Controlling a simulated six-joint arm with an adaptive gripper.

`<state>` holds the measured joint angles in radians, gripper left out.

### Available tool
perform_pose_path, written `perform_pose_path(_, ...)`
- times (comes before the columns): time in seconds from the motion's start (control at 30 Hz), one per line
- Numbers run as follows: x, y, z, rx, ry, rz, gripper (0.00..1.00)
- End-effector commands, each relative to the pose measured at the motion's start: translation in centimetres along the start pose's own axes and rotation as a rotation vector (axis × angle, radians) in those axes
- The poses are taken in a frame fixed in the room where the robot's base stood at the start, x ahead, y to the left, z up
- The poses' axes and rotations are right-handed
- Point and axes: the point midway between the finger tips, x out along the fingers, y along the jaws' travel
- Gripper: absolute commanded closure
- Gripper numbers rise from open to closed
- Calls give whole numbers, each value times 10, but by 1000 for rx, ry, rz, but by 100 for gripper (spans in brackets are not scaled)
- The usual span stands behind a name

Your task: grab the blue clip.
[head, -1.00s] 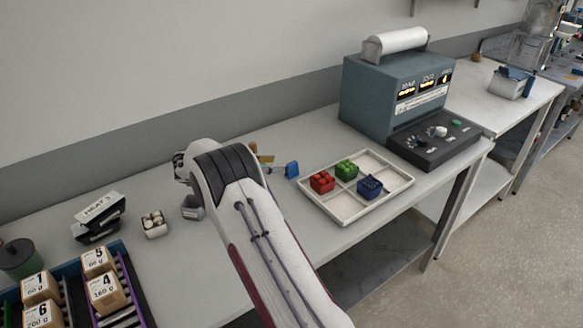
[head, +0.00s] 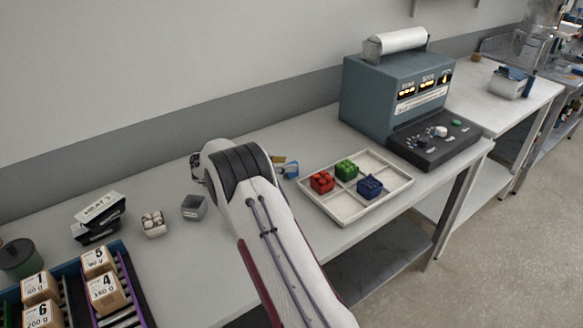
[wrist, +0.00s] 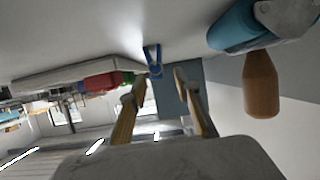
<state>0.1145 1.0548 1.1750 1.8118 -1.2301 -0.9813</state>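The blue clip (head: 291,170) lies on the table left of the white tray, partly covered by my gripper in the head view. In the wrist view the blue clip (wrist: 152,58) shows just beyond my fingertips, nearer the left finger. In the head view my arm hides most of the gripper; only a yellowish finger part shows beside the clip. I cannot tell whether a finger touches the clip.
A white divided tray (head: 341,216) holds red (head: 322,181), green (head: 346,169) and blue (head: 369,187) blocks right of the clip. A grey-blue machine (head: 385,95) stands behind it. A grey cup (head: 194,207) stands left of my arm. A wooden-handled teal object (wrist: 262,85) is close in the wrist view.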

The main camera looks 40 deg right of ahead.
Motion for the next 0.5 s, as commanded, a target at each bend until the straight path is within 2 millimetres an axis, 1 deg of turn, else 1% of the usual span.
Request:
perform_pose_path(0.1, 15, 4, 1, 0, -1, 2, 68)
perform_pose_path(0.2, 24, 3, 1, 0, 0, 1, 68)
perform_pose_path(0.33, 32, 3, 0, 1, 0, 1, 68)
perform_pose_path(0.5, 33, 3, 0, 0, 0, 0, 68)
